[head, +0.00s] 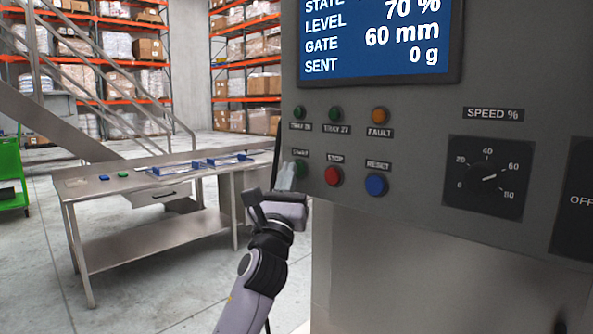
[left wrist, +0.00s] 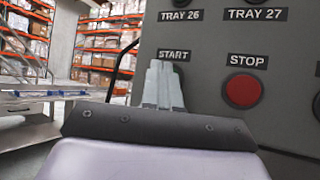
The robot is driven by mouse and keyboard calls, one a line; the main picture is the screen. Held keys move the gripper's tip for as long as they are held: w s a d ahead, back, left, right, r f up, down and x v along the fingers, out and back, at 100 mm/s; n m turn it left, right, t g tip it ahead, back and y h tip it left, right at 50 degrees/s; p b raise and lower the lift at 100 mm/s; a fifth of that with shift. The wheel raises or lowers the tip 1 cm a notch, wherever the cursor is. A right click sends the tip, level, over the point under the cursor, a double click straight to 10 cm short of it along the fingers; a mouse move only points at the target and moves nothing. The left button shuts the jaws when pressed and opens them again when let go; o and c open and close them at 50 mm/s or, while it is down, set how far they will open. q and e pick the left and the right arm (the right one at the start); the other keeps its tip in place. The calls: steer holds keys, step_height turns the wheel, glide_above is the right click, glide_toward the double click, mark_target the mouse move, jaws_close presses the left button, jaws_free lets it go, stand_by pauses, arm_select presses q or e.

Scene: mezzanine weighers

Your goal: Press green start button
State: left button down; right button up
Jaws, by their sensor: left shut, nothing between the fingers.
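The green start button (head: 302,168) is on the grey control panel (head: 415,120), left of the red stop button (head: 333,176). My left gripper (head: 286,176) is shut and empty, its pale fingertips beside the start button's left edge in the head view. In the left wrist view the shut fingers (left wrist: 162,84) point at the panel just below the START label (left wrist: 174,56) and hide most or all of the button. The red stop button (left wrist: 242,90) shows to their right. I cannot tell whether the fingertips touch the start button. My right gripper is not in view.
A blue reset button (head: 376,185), an orange fault lamp (head: 379,116), two green tray lamps (head: 335,114) and a speed dial (head: 489,178) share the panel. A screen (head: 380,36) is above. A steel table (head: 130,190) stands at left, before stairs and shelves.

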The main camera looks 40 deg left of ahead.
arm_select(q)
steer(key=shift+w, duration=0.15)
stand_by(0.5)
steer(key=shift+s+p, duration=0.4)
steer(key=shift+s, duration=0.45)
steer(key=s, duration=0.1)
steer(key=s+p, duration=0.1)
steer(key=s, duration=0.1)
steer(key=s+p, duration=0.1)
steer(key=s, duration=0.1)
steer(key=shift+a, duration=0.25)
steer(key=shift+f, duration=0.1)
stand_by(0.4)
